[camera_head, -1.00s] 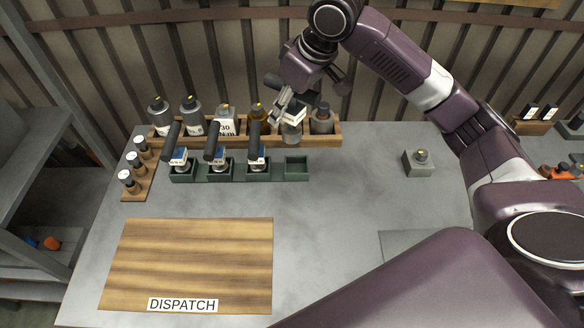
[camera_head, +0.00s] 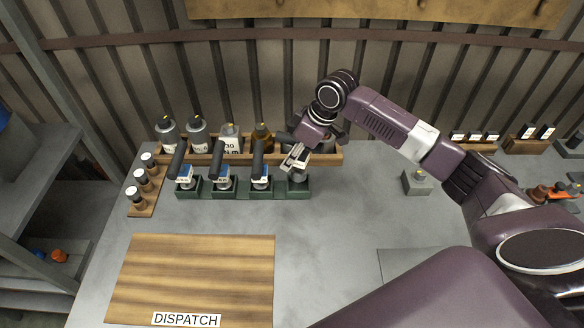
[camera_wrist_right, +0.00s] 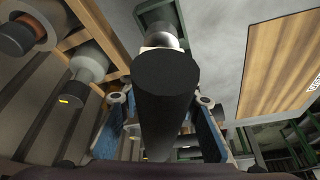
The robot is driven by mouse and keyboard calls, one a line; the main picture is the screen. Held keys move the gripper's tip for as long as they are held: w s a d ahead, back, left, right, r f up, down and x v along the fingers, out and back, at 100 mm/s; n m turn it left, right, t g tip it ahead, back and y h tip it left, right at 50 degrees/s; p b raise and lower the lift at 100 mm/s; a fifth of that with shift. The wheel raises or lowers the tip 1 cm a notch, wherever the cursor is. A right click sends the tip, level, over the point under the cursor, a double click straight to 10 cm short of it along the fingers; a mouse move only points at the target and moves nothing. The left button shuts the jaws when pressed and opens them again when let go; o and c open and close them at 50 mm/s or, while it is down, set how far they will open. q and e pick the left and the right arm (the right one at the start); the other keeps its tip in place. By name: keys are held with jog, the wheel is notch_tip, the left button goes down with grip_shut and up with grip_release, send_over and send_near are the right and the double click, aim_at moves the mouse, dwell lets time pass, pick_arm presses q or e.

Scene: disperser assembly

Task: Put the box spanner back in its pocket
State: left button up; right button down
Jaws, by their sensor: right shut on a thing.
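In the head view the spanner's grey lower end (camera_head: 298,175) is at the rightmost pocket of the green rack (camera_head: 282,192). The gripper hides much of it, and I cannot tell whether it is fully seated. My left gripper is not in view.
Three black-handled tools (camera_head: 219,160) stand in the other green pockets, close on the left. A wooden rack of bottles (camera_head: 197,130) is right behind. A small grey block (camera_head: 417,182) sits to the right. The DISPATCH board (camera_head: 195,275) is in front, with bare table beside it.

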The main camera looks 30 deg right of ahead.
aim_at(292, 169)
notch_tip(292, 169, down, 6)
jog(key=shift+r+p, duration=0.25)
jog(key=shift+p, duration=0.3)
jog(key=shift+w+f, duration=0.1)
jog(key=shift+f, duration=0.1)
jog(key=shift+f, duration=0.1)
jog(key=c, duration=1.5)
grip_release()
jog(key=shift+o, duration=0.3)
jog(key=b+v, duration=0.2)
jog(key=v, duration=0.9)
jog(key=shift+s+d+r, duration=0.1)
jog(key=shift+s+r, duration=0.15)
jog(key=shift+r, duration=0.3)
